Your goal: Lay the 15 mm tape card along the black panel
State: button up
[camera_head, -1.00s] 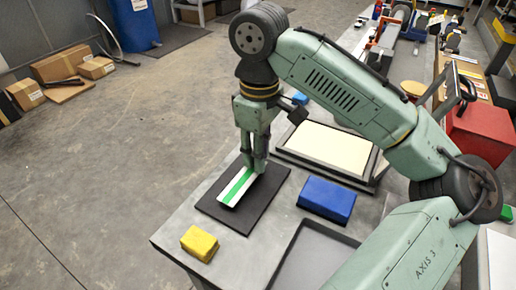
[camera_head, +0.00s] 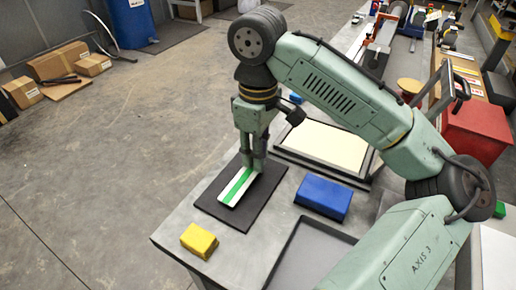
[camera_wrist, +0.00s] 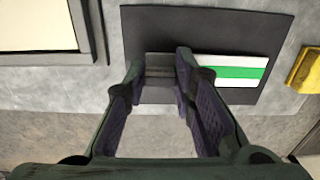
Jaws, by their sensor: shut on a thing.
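The tape card (camera_head: 238,187) is a white strip with a green stripe down its length. It lies lengthwise over the black panel (camera_head: 262,201), near its middle; whether it touches the panel all along I cannot tell. My gripper (camera_head: 254,164) points down at the card's far end and is shut on it. In the wrist view, the card (camera_wrist: 228,71) runs to the right from my gripper (camera_wrist: 160,70), over the panel (camera_wrist: 210,24). A grey piece shows between the fingertips, and the fingers hide that end of the card. No size marking is readable.
A yellow block (camera_head: 199,241) sits near the table's front corner. A blue block (camera_head: 323,197) lies right of the panel, with a dark tray (camera_head: 310,250) in front of it. A framed cream board (camera_head: 322,146) lies behind. Bare table (camera_head: 185,215) shows left of the panel.

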jog(key=shift+f+p, duration=0.35)
jog(key=shift+f, duration=0.15)
dwell(1.2)
jog(key=o, duration=0.9)
jog(key=shift+o, duration=0.4)
jog(key=o, duration=0.4)
jog(key=shift+o, duration=0.2)
jog(key=shift+r+p, duration=1.95)
jog(key=shift+r, duration=1.05)
